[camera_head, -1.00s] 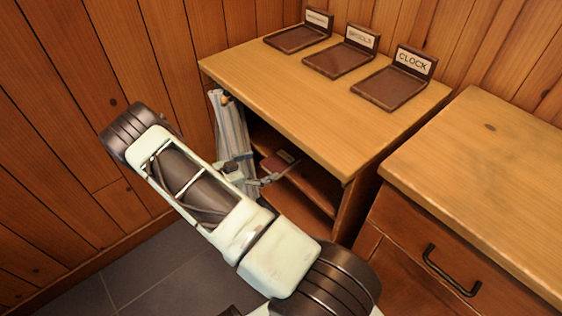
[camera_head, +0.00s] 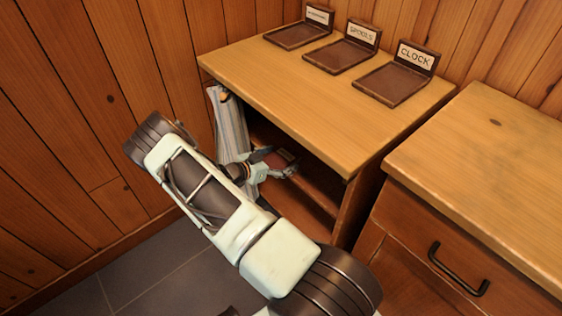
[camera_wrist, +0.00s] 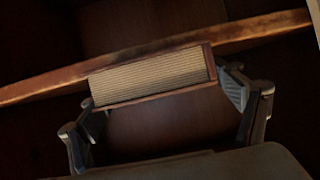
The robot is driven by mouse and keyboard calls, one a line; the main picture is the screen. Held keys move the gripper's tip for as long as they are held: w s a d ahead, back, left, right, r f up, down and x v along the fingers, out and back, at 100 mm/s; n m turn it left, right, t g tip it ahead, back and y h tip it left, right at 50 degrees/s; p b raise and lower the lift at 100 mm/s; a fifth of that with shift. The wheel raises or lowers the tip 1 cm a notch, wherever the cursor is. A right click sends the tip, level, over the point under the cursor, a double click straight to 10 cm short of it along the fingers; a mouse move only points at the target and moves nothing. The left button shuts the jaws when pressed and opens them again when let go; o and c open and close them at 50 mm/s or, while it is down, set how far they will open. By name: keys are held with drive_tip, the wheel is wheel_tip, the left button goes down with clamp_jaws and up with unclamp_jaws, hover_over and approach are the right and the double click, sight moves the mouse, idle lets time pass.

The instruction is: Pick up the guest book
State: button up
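The guest book, a dark red-brown book with a small pale label, shows in the head view (camera_head: 287,154) inside the open shelf unit, partly behind my gripper. In the wrist view the book (camera_wrist: 152,78) shows its cream page edges and dark cover, filling most of the space between my fingers. My gripper (camera_head: 288,171) reaches into the unit's opening. In the wrist view my gripper (camera_wrist: 162,98) is open, one finger on each side of the book. A narrow gap seems to show at the right finger; contact on the left is unclear.
The wooden shelf unit (camera_head: 280,85) has its top close above my gripper. Three labelled trays stand on it, including one marked CLOCK (camera_head: 392,84). A striped cloth (camera_head: 230,125) hangs beside the opening at left. A drawer cabinet (camera_head: 480,150) stands at right.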

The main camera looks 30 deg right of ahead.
drive_tip(key=c, duration=1.2)
drive_tip(key=shift+c, duration=1)
drive_tip(key=shift+r, duration=0.15)
